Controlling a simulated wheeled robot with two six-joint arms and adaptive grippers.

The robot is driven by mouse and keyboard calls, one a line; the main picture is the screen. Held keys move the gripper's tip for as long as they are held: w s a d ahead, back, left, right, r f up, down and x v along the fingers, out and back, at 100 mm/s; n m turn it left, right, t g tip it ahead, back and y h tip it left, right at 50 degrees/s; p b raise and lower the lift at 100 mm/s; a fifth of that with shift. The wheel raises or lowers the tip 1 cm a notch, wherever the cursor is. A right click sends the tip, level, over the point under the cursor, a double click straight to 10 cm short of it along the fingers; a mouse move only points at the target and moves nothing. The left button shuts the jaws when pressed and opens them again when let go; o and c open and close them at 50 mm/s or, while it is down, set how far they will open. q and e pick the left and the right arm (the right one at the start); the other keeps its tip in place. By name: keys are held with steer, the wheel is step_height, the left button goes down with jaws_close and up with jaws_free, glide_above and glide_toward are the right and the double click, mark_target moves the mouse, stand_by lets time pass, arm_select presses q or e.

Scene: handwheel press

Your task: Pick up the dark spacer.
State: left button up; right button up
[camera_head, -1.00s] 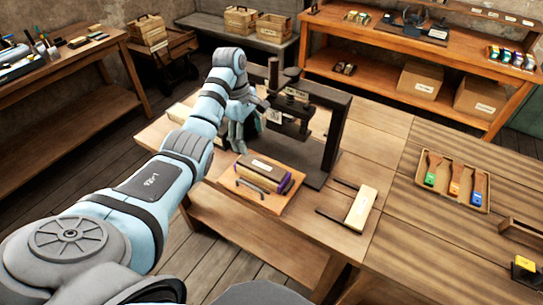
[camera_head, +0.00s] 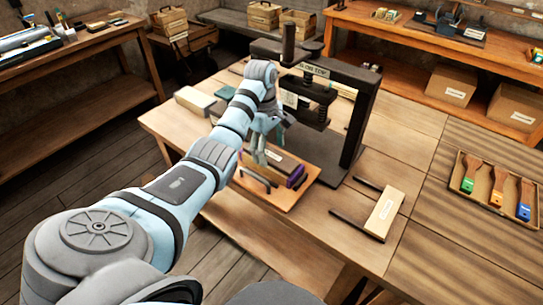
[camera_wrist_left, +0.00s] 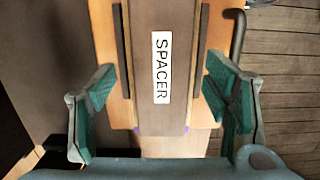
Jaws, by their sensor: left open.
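The dark spacer (camera_head: 284,163) is a brown block with a white label and purple ends. It lies on a light wooden board at the front of the bench, beside the press. In the left wrist view the spacer (camera_wrist_left: 150,115) runs lengthwise up the picture, its label reading SPACER. My left gripper (camera_head: 258,152) is over the spacer's near-left end and partly hides it. In the wrist view its green-padded fingers (camera_wrist_left: 160,88) are open, one on each side of the spacer, with gaps between. My right gripper is not in view.
The dark press frame (camera_head: 358,120) stands close behind the spacer. The wooden board (camera_head: 270,198) has a handle-like bar (camera_head: 252,176) along its front. A pale block with dark prongs (camera_head: 384,212) lies to the right. A tray of coloured-tip tools (camera_head: 472,167) is farther right.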

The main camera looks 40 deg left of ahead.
arm_select(q)
steer(key=shift+s+f, duration=0.1)
steer(key=shift+f, duration=0.25)
steer(key=shift+r, duration=0.2)
steer(key=shift+c, duration=0.4)
steer(key=c, duration=1.2)
